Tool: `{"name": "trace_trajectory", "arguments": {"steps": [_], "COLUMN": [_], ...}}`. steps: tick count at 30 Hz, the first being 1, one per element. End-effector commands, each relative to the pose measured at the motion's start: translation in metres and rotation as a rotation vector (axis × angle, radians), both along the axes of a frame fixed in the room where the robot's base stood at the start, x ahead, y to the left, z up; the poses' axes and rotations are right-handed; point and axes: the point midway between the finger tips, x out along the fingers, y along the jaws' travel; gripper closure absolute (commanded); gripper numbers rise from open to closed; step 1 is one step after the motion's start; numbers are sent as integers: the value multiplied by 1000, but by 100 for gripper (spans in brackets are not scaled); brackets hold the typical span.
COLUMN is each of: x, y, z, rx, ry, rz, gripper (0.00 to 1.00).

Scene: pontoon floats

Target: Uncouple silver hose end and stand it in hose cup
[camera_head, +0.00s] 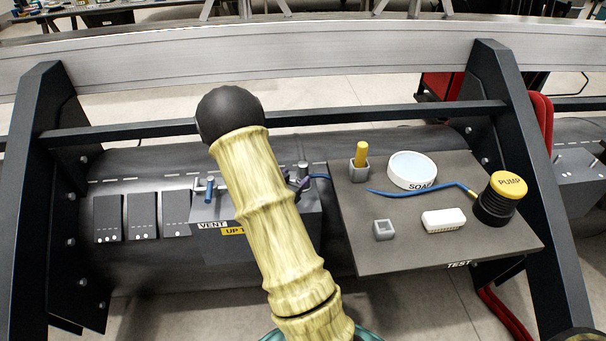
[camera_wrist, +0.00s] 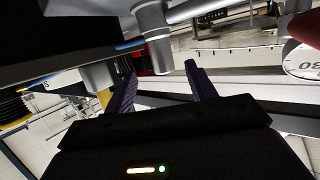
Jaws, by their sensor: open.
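The silver hose end (camera_head: 303,171) stands on the grey vent block, with the blue hose (camera_head: 380,191) leading right from it. In the wrist view the silver hose end (camera_wrist: 154,45) lies beyond and between my fingertips, with no clear contact. My gripper (camera_wrist: 163,75) is open, its two purple fingers spread. In the head view my arm hides most of it, and only a bit of purple finger (camera_head: 303,184) shows beside the hose end. A small grey square cup (camera_head: 383,231), seemingly the hose cup, stands empty on the test board. Whether the hose end is still coupled is unclear.
The test board (camera_head: 400,255) also holds a yellow peg in a grey holder (camera_head: 359,169), a soap dish (camera_head: 412,170), a white block (camera_head: 443,220) and the yellow pump button (camera_head: 508,185). A blue-handled vent valve (camera_head: 209,189) stands left of my arm. A dark rail (camera_head: 380,114) runs behind.

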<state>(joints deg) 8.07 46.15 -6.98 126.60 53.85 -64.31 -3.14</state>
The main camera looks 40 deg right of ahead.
Motion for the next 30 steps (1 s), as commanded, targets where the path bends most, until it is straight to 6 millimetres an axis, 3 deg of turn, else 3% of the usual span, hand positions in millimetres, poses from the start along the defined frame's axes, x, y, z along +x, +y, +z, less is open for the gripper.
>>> {"name": "trace_trajectory", "arguments": {"steps": [6,20,30], "x": [13,17,37], "y": [-29,-37,-75], "z": [-11,-13,-25], "rx": [0,-1,1], "ry": [0,0,1], "rz": [-2,0,-1], "gripper": [44,44,44]}}
